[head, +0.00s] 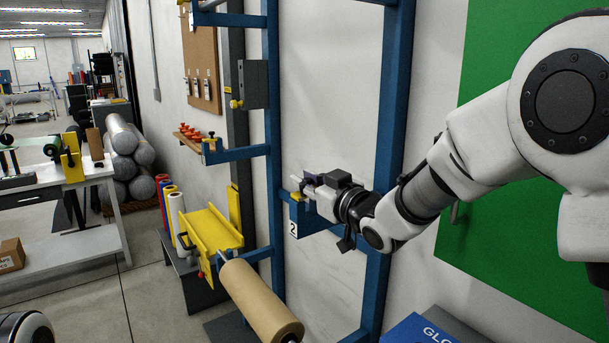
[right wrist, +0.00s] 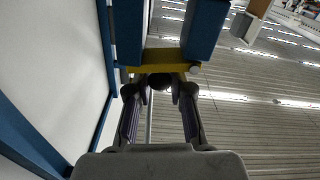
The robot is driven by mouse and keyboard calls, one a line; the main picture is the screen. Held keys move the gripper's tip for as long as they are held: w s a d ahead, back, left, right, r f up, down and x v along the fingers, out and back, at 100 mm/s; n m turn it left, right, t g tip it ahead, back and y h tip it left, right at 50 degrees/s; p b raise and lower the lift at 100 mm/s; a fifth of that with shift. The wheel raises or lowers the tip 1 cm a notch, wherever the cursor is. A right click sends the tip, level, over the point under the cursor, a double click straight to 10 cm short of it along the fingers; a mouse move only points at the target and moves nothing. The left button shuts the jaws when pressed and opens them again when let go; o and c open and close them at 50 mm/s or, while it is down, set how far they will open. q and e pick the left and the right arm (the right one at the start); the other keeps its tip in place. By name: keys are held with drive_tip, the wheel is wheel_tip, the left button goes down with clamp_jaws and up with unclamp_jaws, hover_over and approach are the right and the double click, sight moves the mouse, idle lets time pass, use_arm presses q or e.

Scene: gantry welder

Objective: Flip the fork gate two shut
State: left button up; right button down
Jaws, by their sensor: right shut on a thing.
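Fork gate two is a small yellow bar at the blue fork bracket (head: 312,222) marked "2", on the blue rack. Only a bit of the gate (head: 296,197) shows in the head view. In the right wrist view the yellow gate (right wrist: 160,57) spans the two blue prongs (right wrist: 205,32), with a round pin near its right end. My right gripper (head: 308,183) is at the gate. In the right wrist view its fingertips (right wrist: 162,84) are against the gate and closed on it, partly hiding it. My left gripper is out of view.
A brown roll (head: 260,300) lies below the bracket, beside a yellow trough (head: 212,238). Another blue fork arm (head: 238,154) with a yellow tip is higher on the left. The rack's right post (head: 388,130) stands close to my right arm. A green panel (head: 530,200) is behind the arm.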

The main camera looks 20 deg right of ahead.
drive_tip(key=shift+d+f+m+p, duration=0.2)
drive_tip(key=shift+f+m+p, duration=0.1)
drive_tip(key=shift+m, duration=0.6)
drive_tip(key=c, duration=1.1)
unclamp_jaws()
drive_tip(key=shift+w, duration=0.1)
drive_tip(key=shift+o, duration=0.2)
drive_tip(key=shift+w, duration=0.1)
drive_tip(key=v, duration=1.2)
